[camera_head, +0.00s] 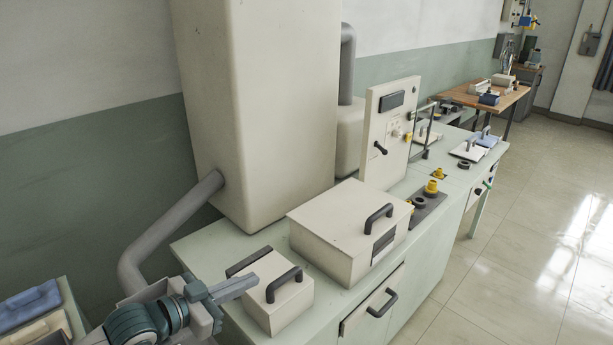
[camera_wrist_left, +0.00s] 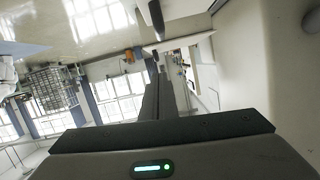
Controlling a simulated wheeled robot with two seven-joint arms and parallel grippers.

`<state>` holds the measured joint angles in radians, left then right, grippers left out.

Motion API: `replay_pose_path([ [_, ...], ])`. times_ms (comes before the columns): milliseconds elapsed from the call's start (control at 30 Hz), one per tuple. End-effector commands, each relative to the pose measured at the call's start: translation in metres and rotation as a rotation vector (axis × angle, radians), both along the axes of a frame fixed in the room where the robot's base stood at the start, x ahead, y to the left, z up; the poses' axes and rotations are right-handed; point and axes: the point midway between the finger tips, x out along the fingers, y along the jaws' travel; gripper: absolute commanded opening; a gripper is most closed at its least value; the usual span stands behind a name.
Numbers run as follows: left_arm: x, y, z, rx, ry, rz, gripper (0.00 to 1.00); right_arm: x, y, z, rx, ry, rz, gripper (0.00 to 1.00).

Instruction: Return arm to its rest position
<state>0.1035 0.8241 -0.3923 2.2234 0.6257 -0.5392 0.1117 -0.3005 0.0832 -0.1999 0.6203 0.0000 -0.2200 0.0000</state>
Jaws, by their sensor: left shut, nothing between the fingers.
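My left gripper (camera_head: 235,287) shows at the lower left of the head view, its fingers shut and empty, pointing right. It is beside a small cream box with a dark handle (camera_head: 279,290), close to its left side; I cannot tell whether they touch. In the left wrist view the shut fingers (camera_wrist_left: 161,92) point away from the camera, with nothing between them. My right gripper is in neither view.
A larger lidded cream box (camera_head: 345,236) stands on the pale green bench (camera_head: 197,243). Behind it are a tall cream cabinet (camera_head: 262,100), a grey pipe (camera_head: 170,232) and a control panel (camera_head: 388,130). Open tiled floor (camera_head: 530,250) lies to the right.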

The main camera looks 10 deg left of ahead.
Motion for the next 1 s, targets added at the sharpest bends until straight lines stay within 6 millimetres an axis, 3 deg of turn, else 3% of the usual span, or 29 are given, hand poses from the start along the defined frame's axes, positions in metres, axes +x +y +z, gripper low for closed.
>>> replay_pose_path([
  [167,-0.012,-0.007,-0.022,0.018,0.044,0.018,0.00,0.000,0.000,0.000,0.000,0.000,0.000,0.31],
  [367,-0.053,-0.018,-0.081,0.083,0.179,0.087,0.00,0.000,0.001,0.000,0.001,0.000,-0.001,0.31],
  [600,-0.143,-0.012,-0.166,0.199,0.460,0.254,0.00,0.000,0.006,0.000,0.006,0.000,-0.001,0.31],
  [700,-0.180,-0.004,-0.189,0.240,0.569,0.317,0.00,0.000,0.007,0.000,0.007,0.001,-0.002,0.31],
  [1000,-0.262,0.012,-0.223,0.313,0.804,0.443,0.00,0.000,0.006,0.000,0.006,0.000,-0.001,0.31],
])
